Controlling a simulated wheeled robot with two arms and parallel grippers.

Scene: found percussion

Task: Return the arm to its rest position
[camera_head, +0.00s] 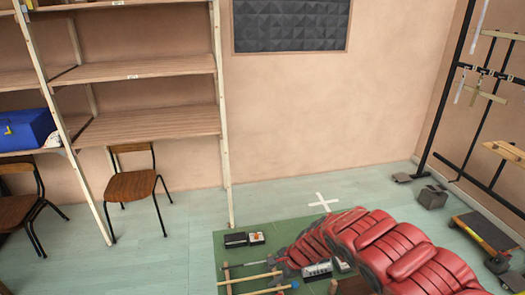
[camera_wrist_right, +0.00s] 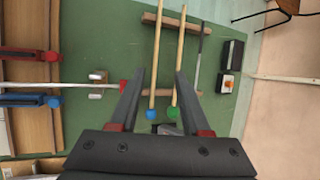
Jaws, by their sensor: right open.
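My right arm (camera_head: 400,250) is red and padded. It reaches in from the lower right of the head view over the green work surface (camera_head: 220,262). In the head view its gripper end is small and partly hidden by the arm. In the right wrist view my right gripper (camera_wrist_right: 160,72) is open. Its two dark fingers are spread above two wooden mallets, one with a blue head (camera_wrist_right: 152,114) and one with a green head (camera_wrist_right: 172,113). Nothing is visibly gripped; whether the fingers touch the mallets is unclear. My left gripper is in neither view.
The mallets and a thin metal rod (camera_wrist_right: 198,58) lie across wooden bars (camera_wrist_right: 170,20). A black box (camera_head: 235,240) sits near the surface's back edge. Red (camera_wrist_right: 20,53) and blue (camera_wrist_right: 25,100) tools lie at the wrist view's left. Shelves (camera_head: 150,125) and chairs (camera_head: 133,185) stand behind; open floor lies between.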

